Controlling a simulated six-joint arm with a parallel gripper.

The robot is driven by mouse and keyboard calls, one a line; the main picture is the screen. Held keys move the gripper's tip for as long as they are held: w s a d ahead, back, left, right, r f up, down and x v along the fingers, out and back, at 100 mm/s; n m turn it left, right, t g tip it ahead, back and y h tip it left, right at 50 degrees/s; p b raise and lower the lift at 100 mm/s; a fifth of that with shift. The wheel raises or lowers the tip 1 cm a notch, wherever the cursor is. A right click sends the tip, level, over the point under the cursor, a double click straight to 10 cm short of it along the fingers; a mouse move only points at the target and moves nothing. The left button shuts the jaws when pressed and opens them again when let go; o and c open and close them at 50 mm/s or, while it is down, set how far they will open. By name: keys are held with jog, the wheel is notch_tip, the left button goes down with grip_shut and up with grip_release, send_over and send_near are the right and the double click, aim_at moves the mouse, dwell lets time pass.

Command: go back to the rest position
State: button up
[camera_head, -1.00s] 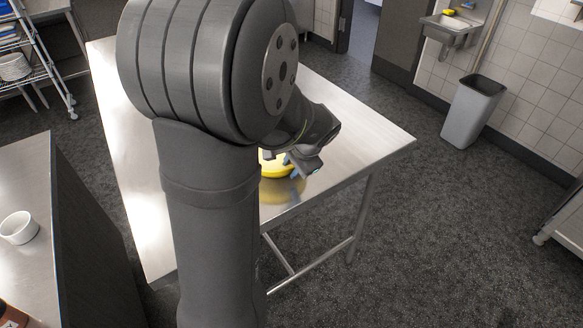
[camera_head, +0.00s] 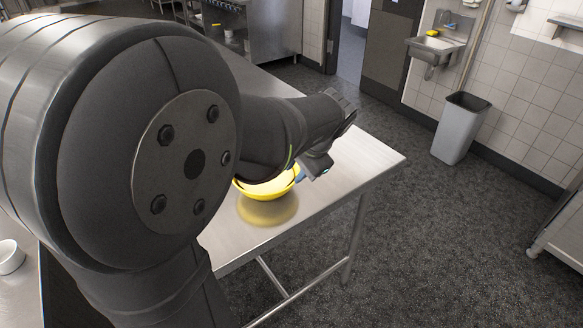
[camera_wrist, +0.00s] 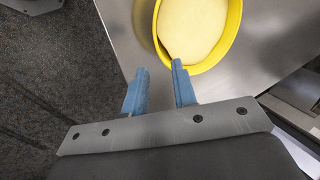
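A yellow bowl (camera_head: 268,194) stands on the steel table (camera_head: 345,180), with a pale, smooth mass inside it. My forearm hides part of it in the head view. In the wrist view the bowl (camera_wrist: 161,40) is at the top, right of centre. My gripper (camera_wrist: 158,75) has its two blue fingers apart with nothing between them. The right fingertip appears close to the bowl's rim in the picture; I cannot tell whether it touches. In the head view my gripper (camera_head: 312,172) is just right of the bowl, partly hidden by the wrist.
The table around the bowl's right side is clear. A white cup (camera_head: 10,257) stands on a counter at the left edge. A grey bin (camera_head: 461,128) and a wall sink (camera_head: 434,48) are at the back right. Open dark floor lies right of the table.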

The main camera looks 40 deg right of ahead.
aim_at(283, 190)
jog(key=x, duration=1.2)
jog(key=shift+f, duration=0.15)
jog(key=shift+r, duration=1.4)
